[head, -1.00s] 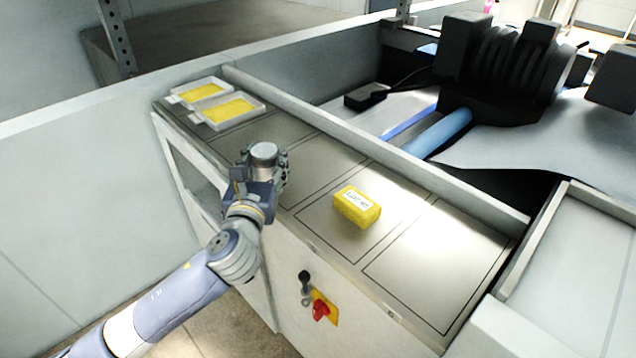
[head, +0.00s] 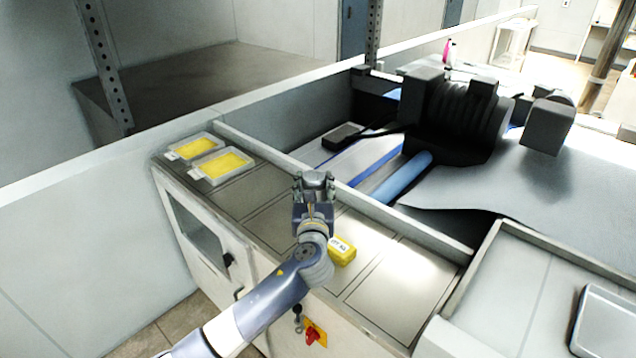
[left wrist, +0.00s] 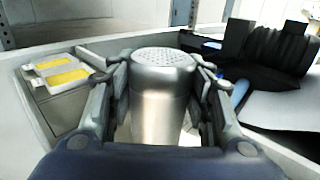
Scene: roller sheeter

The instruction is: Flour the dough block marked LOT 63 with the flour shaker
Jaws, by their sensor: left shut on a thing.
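My left gripper (head: 315,187) is shut on the flour shaker (left wrist: 164,95), a silver metal cylinder with a perforated top. The shaker is upright between the fingers in the left wrist view. In the head view its top (head: 315,178) shows above the worktop. The yellow dough block (head: 342,251) with a white label lies on the worktop, just right of and below my gripper in the picture. My left arm partly hides it. The label is too small to read surely. My right gripper is not in view.
Two white trays with yellow contents (head: 193,147) (head: 223,166) sit at the worktop's far left end. A low wall separates the worktop from the roller machine (head: 460,105) and its blue roller (head: 402,176). The worktop right of the block is clear. A red switch (head: 315,335) is on the front panel.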

